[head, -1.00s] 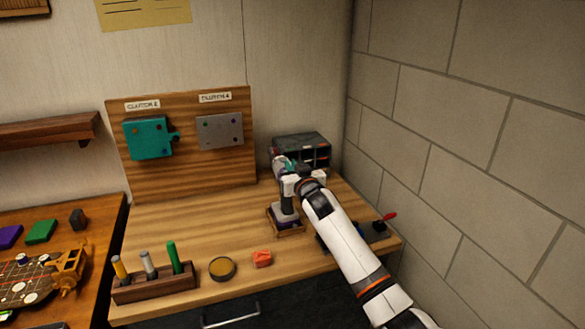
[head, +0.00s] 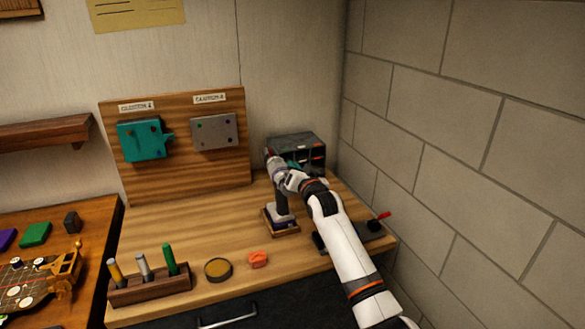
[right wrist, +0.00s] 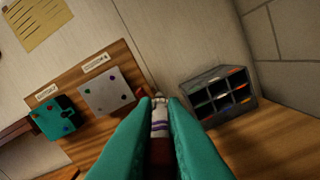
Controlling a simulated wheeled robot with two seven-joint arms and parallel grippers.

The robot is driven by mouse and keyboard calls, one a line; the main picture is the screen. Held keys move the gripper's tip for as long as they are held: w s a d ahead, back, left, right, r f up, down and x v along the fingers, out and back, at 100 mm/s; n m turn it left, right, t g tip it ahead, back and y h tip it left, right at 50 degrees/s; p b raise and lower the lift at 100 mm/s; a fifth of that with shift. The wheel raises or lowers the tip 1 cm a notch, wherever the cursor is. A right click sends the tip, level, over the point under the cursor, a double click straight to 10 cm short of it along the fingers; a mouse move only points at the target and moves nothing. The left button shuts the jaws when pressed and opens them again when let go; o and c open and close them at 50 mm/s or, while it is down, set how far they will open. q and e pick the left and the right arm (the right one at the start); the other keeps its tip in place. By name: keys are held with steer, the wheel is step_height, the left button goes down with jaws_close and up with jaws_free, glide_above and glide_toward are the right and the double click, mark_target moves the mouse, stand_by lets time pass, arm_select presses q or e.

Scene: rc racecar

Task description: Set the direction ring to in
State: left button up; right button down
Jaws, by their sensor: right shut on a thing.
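A power driver (head: 282,200) stands upright in a small wooden stand (head: 281,228) on the workbench, with its dark handle down and its pale and purple nose at the top. My right gripper (head: 283,171) is at the driver's upper part. In the right wrist view my right gripper's teal fingers (right wrist: 160,104) are shut around the driver's front, a white part with purple bands (right wrist: 159,128). The direction ring cannot be told apart there, and its setting is not readable. My left gripper is not in view.
A dark compartment box (head: 298,150) stands behind my right gripper. A board (head: 175,180) with a teal plate (head: 143,142) and a grey plate (head: 214,133) is at the back left. A pen rack (head: 150,287), round tin (head: 218,269) and orange piece (head: 258,260) line the front.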

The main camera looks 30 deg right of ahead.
steer(key=shift+d+f+m, duration=0.1)
steer(key=shift+d+m, duration=0.05)
steer(key=shift+m, duration=0.25)
steer(key=c, duration=1.5)
jaws_free()
steer(key=shift+s, duration=0.1)
steer(key=shift+b+v, duration=1.2)
steer(key=shift+v, duration=4.75)
